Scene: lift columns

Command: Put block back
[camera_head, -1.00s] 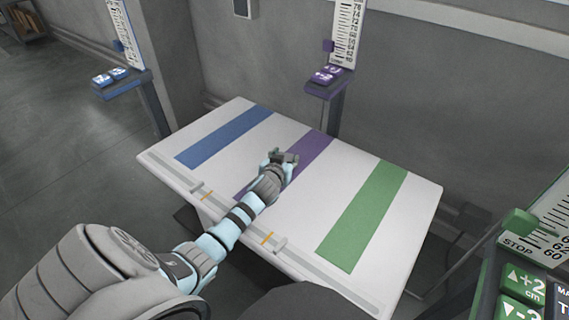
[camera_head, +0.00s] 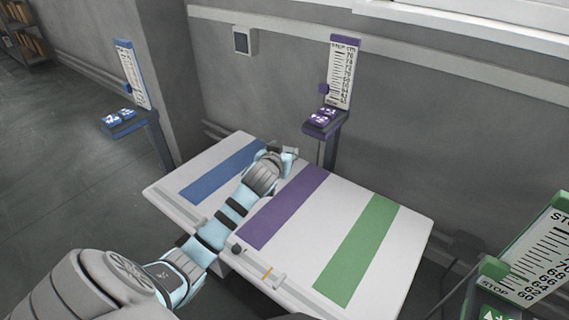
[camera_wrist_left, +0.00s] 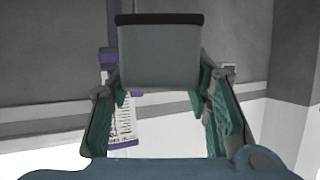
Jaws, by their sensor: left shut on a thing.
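A grey block with a dark edge (camera_wrist_left: 160,55) sits between the fingers of my left gripper (camera_wrist_left: 162,95) in the left wrist view. The fingers are closed on its sides. In the head view my left gripper (camera_head: 277,152) is over the far side of the white table (camera_head: 335,215), between the blue stripe (camera_head: 225,172) and the purple stripe (camera_head: 287,207). The block is small there and mostly hidden by the gripper. I cannot tell its height above the table. My right gripper is not in view.
A purple column with a scale (camera_head: 341,72) and buttons (camera_head: 322,117) stands behind the table, close to my gripper. A blue column (camera_head: 132,75) is at the left, a green one (camera_head: 535,250) at the right. The green stripe (camera_head: 360,245) is clear.

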